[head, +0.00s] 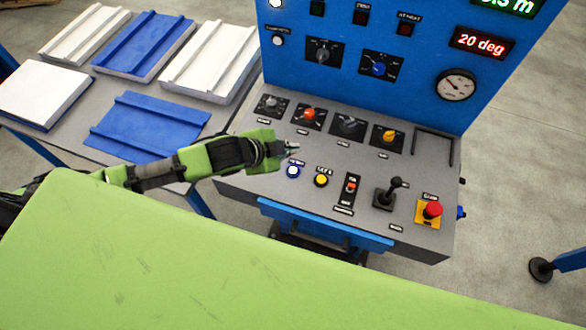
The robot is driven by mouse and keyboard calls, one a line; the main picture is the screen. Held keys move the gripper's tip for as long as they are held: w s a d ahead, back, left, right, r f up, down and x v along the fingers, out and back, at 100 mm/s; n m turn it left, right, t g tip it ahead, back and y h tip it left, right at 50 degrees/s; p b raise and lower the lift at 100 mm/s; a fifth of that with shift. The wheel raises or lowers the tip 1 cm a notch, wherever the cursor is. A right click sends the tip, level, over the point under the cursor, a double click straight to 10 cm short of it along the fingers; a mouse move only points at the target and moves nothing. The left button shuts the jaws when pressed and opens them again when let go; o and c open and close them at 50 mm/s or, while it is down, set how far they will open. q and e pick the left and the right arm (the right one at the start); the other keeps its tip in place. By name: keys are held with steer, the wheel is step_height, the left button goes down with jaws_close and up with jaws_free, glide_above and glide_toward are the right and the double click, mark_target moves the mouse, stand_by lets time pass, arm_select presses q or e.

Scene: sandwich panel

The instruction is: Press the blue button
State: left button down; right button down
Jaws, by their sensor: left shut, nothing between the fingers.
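The blue button (293,171) is a small round button with a pale ring, on the sloped grey desk of the control panel (235,186), near its left front. My left arm comes in from the left, and my left gripper (293,147) is shut and empty. In the picture its tip lies just above and behind the blue button; I cannot tell its height over the desk. No contact with the button shows. My right gripper is not in view.
A yellow button (321,180) sits right of the blue one. Beyond it are a red-and-black switch (350,188), a black joystick (387,194) and a red emergency button (432,210). Several knobs line the back. A table (75,137) with blue and white panels stands left.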

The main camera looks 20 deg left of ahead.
arm_select(q)
steer(key=shift+f, duration=0.1)
steer(key=b, duration=0.7)
glide_above(292, 172)
step_height(292, 172, down, 6)
steer(key=shift+f, duration=0.25)
step_height(292, 172, down, 2)
steer(key=shift+b, duration=0.45)
steer(key=shift+f, duration=0.1)
stand_by(0.3)
steer(key=shift+f, duration=0.35)
